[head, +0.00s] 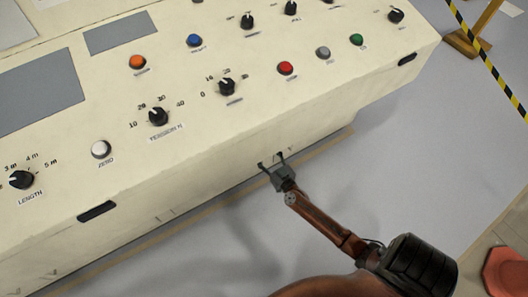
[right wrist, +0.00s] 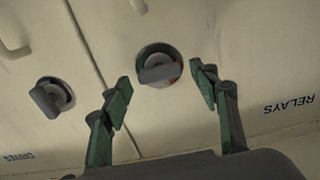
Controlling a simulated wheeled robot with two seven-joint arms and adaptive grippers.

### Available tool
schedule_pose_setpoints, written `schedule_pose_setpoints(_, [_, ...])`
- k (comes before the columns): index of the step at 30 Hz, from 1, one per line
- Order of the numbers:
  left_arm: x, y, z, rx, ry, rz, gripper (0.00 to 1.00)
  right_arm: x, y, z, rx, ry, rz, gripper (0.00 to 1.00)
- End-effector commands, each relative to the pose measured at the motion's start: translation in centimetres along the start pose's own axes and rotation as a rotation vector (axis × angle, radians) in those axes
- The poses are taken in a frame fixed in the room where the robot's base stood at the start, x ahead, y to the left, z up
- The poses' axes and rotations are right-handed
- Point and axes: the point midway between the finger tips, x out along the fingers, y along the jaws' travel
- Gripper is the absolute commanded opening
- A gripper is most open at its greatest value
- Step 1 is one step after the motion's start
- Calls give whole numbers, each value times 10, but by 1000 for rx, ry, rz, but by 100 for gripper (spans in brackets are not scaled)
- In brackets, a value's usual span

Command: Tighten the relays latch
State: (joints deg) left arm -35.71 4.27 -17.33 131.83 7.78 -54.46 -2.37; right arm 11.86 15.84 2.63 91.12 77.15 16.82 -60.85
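In the right wrist view a round recessed latch (right wrist: 158,68) with a dark tab sits on a cream panel, on the same side of a seam as the upside-down RELAYS label (right wrist: 289,105). The tab lies nearly level in the picture, with a little orange-red at the recess's right edge. My right gripper (right wrist: 160,76) is open, its green-padded fingers left and right of this latch; nothing is between them, and contact cannot be told. In the head view the right gripper (head: 271,160) is at the console's lower front face; the latch is hidden there. My left gripper is not in view.
A second latch (right wrist: 52,96) is left of the seam, near a DRIVES label (right wrist: 20,157). Handle-like bars show at the wrist view's top. The console (head: 230,125) carries knobs and buttons. An orange cone (head: 506,272) and striped tape (head: 490,65) are at right.

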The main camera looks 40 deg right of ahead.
Motion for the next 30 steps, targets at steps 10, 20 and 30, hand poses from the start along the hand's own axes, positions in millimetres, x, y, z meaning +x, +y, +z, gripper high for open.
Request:
schedule_pose_setpoints(10, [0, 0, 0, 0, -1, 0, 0, 0, 0, 0, 0, -1, 0, 30])
schedule_pose_setpoints(20, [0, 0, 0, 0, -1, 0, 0, 0, 0, 1, 3, -1, 0, 15])
schedule_pose_setpoints(30, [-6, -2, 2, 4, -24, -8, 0, 0, 0, 0, 113, -1, -1, 15])
